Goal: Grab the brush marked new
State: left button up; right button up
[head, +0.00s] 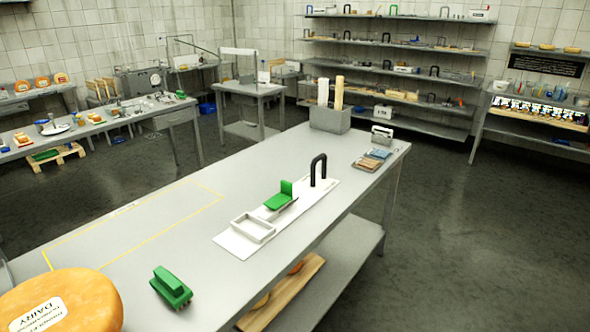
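A green brush (171,288) with a raised handle and short bristles lies on the near part of the grey table (150,236). No mark reading "new" can be made out on it. A second green tool (280,197), with a flat plate and an upright part, rests on a white mat (236,245) further along the table. I cannot tell whether it is a brush, and no mark shows on it. Neither of my grippers is in view.
A large orange cheese wheel (85,290) with a dairy label stands at the near left. A white tray (253,228) and black hooped handle (318,170) are on the mat. A grey bin (330,119) stands behind. The yellow-outlined area (130,222) is clear.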

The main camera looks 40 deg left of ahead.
aim_at(168, 286)
jog(key=i+u, duration=0.2)
jog(key=i, duration=0.25)
jog(key=i+l+u, duration=0.2)
jog(key=i, duration=0.2)
jog(key=i+l+u, duration=0.2)
jog(key=i, duration=0.25)
jog(key=i+u, duration=0.15)
jog(key=u, duration=0.3)
jog(key=i+l+u, duration=0.1)
jog(key=u, duration=0.35)
jog(key=i+l+u, duration=0.15)
jog(key=u, duration=0.25)
jog(key=i+l+u, duration=0.15)
jog(key=u, duration=0.3)
jog(key=i+l+u, duration=0.15)
jog(key=u, duration=0.3)
jog(key=k+l, duration=0.05)
